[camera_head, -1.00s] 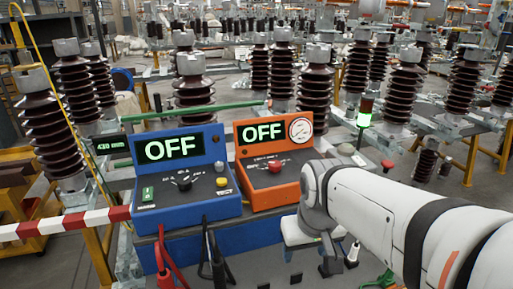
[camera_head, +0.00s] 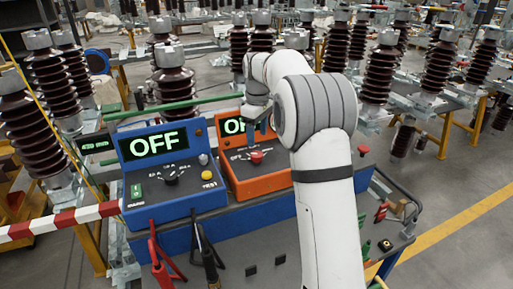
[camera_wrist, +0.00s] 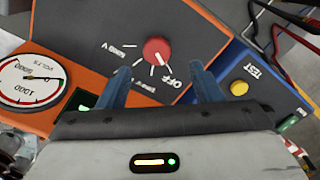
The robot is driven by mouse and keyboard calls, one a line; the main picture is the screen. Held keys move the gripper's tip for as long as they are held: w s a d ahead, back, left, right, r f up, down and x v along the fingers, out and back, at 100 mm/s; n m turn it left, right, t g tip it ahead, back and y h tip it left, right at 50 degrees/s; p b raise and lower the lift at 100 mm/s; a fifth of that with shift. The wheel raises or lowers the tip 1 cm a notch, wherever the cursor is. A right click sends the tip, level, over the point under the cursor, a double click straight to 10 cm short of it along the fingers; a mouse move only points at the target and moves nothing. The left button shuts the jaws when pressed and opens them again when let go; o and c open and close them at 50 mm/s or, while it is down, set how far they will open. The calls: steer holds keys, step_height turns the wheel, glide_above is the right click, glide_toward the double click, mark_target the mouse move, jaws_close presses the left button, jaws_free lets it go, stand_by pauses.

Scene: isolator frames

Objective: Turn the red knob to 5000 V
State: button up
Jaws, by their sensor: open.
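The red knob (camera_head: 256,157) is on the sloping panel of the orange box (camera_head: 278,181). In the wrist view the red knob (camera_wrist: 156,50) shows a white line pointing toward the OFF label. A voltage label (camera_wrist: 122,50), which looks like 5000 V, lies left of the knob. My gripper (camera_wrist: 162,76) is open, its two blue fingers apart and empty. In that view the knob appears just beyond and between the fingertips; contact is not visible. In the head view my gripper (camera_head: 262,126) hangs above the panel. The orange box's display (camera_head: 233,126) is partly hidden by my arm.
A blue box (camera_head: 150,196) with an OFF display stands left of the orange box. Its yellow button (camera_wrist: 239,88) is right of my fingers in the wrist view. A round gauge (camera_wrist: 30,80) is at the left. Red and black cables (camera_head: 158,255) hang in front.

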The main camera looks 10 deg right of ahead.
mark_target(257, 153)
steer(key=shift+w+f, duration=0.1)
steer(key=shift+w, duration=0.25)
steer(key=shift+f, duration=0.25)
step_height(257, 153, down, 7)
steer(key=shift+f+p, duration=0.15)
steer(key=shift+p, duration=0.4)
